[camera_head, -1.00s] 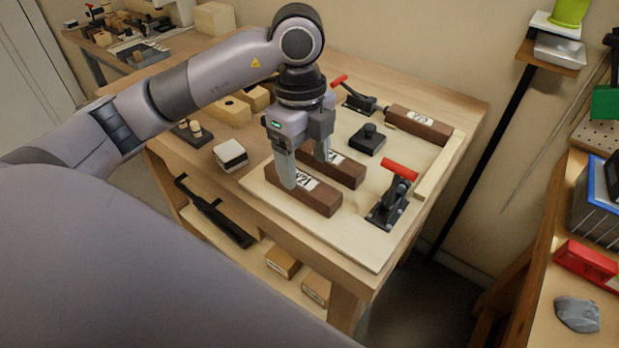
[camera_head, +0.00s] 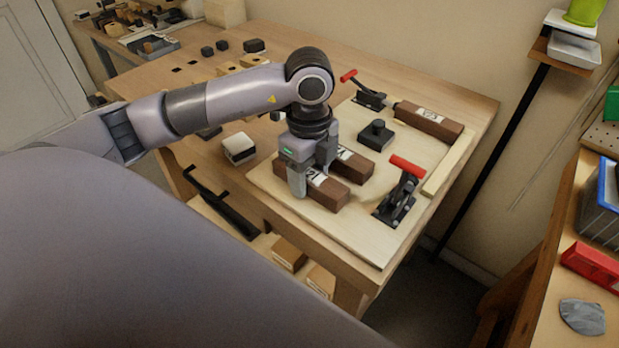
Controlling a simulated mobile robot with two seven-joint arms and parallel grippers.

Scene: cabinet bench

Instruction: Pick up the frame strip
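Three dark brown frame strips with white labels show in the head view. The front frame strip (camera_head: 333,193) lies on the pale board, and a second strip (camera_head: 358,168) lies close behind it. A third strip (camera_head: 428,121) lies at the back right of the board. My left gripper (camera_head: 312,178) is down over the left part of the front strip, with one finger on its near side and the other toward its far side. I cannot tell whether the fingers touch or grip the strip. My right gripper is not in view.
The pale board (camera_head: 358,232) holds a red-handled clamp (camera_head: 397,195) right of the front strip, another clamp (camera_head: 370,96) at the back and a black knobbed block (camera_head: 375,136). A white-topped block (camera_head: 239,149) stands left of the board. The board's front right corner is clear.

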